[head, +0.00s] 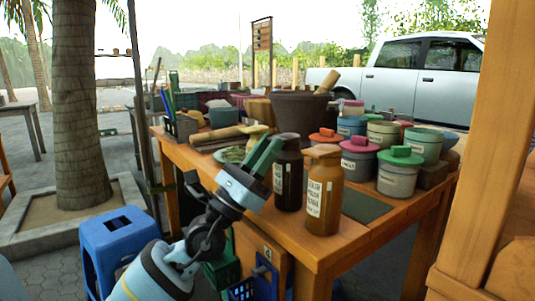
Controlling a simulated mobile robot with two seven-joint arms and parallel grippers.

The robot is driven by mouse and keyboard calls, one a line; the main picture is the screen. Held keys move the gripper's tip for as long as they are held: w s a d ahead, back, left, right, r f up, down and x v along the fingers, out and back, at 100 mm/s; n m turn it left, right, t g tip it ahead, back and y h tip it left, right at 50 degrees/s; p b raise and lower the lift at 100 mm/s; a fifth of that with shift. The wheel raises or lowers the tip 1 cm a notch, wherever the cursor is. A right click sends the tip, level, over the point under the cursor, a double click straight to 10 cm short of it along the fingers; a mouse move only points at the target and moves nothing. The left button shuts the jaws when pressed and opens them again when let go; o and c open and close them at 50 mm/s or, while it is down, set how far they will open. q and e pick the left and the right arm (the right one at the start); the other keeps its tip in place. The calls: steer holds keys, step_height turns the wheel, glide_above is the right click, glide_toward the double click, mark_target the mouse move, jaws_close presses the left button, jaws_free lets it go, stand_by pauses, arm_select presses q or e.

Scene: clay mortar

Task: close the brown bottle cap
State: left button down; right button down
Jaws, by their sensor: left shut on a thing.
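A dark brown bottle (288,178) with a pale label stands upright near the front edge of the wooden table (350,233). An amber-brown bottle (324,192) with a tan top (323,151) and a white label stands just to its right. My left gripper (273,146) comes in from the lower left. Its green fingers are shut at the upper left side of the dark brown bottle, by its neck. The bottle partly hides the fingertips, so the exact contact is unclear. My right gripper is not in view.
Lidded pots, including a green-lidded one (399,172) and a pink-lidded one (359,158), stand right of the bottles. A dark mortar (300,112) with a pestle stands behind. A blue stool (117,246) and a tree trunk (82,110) are left. A wooden post (492,120) is right.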

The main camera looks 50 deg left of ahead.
arm_select(q)
steer(key=c, duration=1.2)
jaws_free()
steer(key=shift+c, duration=0.2)
steer(key=shift+s+f, duration=0.1)
steer(key=b+v, duration=0.2)
steer(key=v, duration=0.5)
steer(key=shift+s+f+b, duration=0.2)
steer(key=shift+b, duration=0.1)
steer(key=shift+r, duration=0.1)
